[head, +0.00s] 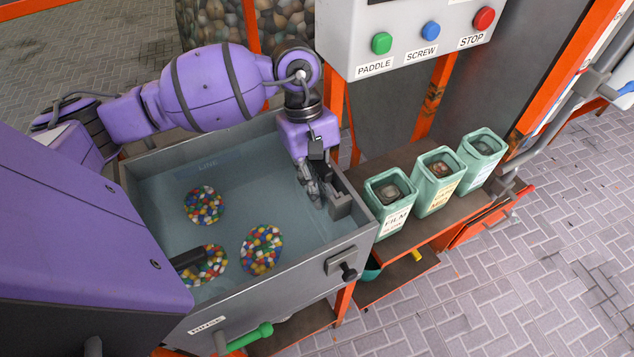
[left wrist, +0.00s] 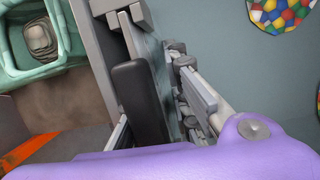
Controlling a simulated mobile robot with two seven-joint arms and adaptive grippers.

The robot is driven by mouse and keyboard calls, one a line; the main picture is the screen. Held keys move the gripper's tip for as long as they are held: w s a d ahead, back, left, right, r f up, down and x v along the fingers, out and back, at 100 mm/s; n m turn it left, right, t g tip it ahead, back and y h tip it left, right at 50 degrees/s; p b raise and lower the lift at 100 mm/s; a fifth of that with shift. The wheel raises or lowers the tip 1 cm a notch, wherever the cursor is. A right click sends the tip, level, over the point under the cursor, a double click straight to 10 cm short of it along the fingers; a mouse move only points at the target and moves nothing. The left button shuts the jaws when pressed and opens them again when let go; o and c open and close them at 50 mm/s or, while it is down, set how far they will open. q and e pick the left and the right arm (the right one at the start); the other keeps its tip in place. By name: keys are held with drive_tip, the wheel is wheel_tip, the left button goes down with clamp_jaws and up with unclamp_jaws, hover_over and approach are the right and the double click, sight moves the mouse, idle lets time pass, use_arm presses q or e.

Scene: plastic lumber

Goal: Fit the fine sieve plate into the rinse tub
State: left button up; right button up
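The rinse tub (head: 295,290) is a grey, open box of bluish water with a label on its front wall. Three round patches of coloured flakes (head: 262,250) show in it. My left gripper (head: 312,186) points down inside the tub's right wall, beside a grey block (head: 340,205) there. In the left wrist view, my gripper (left wrist: 172,90) shows grey finger links close to a black bar (left wrist: 138,100); their opening is unclear. I cannot make out the fine sieve plate, or whether anything is held.
Three pale green bins (head: 390,205) stand on a brown shelf right of the tub. A control box (head: 405,40) with green, blue and red buttons hangs behind. A green handle (head: 250,337) sticks out at the front. A dark bar (head: 190,258) shows at the tub's left.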

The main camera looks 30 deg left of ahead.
use_arm(q)
drive_tip(key=v, duration=1.1)
drive_tip(key=shift+w, duration=0.15)
drive_tip(key=shift+a+r, duration=0.1)
drive_tip(key=shift+r, duration=0.45)
drive_tip(key=shift+f, duration=0.1)
